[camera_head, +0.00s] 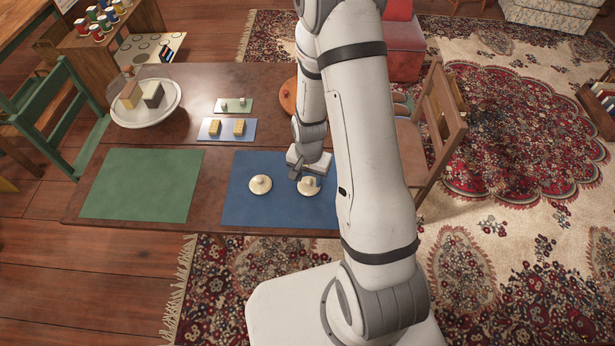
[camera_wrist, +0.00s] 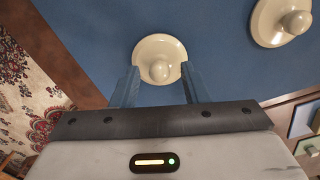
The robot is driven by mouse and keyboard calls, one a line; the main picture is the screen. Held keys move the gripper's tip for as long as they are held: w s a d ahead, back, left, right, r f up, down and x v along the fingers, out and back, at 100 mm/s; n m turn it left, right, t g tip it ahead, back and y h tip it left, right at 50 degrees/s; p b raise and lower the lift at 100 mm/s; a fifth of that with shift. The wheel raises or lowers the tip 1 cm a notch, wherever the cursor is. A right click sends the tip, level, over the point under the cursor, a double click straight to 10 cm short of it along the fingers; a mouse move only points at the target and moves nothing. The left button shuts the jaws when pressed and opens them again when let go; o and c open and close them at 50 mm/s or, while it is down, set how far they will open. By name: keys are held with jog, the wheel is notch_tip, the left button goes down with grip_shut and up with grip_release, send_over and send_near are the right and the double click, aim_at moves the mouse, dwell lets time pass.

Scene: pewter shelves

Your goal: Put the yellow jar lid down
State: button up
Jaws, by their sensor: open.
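Two cream-yellow, round jar lids with knobs lie on the blue mat (camera_head: 240,209). One lid (camera_head: 260,184) is left of my gripper; it also shows at the top right of the wrist view (camera_wrist: 268,24). The other lid (camera_head: 306,187) is at my gripper (camera_head: 306,178). In the wrist view this lid (camera_wrist: 153,45) lies on the blue surface with its knob up. My gripper (camera_wrist: 160,78) is open, its fingers on either side of the knob. I cannot tell whether a finger touches the lid.
A green mat (camera_head: 142,184) lies empty on the left of the wooden table. Behind are a small blue mat with yellow blocks (camera_head: 227,129), a pale green mat (camera_head: 233,105) and a domed white stand (camera_head: 146,112). A wooden chair (camera_head: 440,125) stands at the right.

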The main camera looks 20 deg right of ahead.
notch_tip(320, 180, up, 12)
notch_tip(320, 180, up, 11)
jog(key=n+t, duration=0.1)
jog(key=n, duration=0.2)
send_over(309, 179)
jog(key=s, duration=0.5)
jog(key=s+r+n+t, duration=0.1)
jog(key=s+r+n, duration=0.3)
jog(key=s+r, duration=0.3)
jog(key=shift+s+r+t, duration=0.3)
jog(key=shift+s+t, duration=0.1)
jog(key=shift+s, duration=0.8)
jog(key=shift+a, duration=0.1)
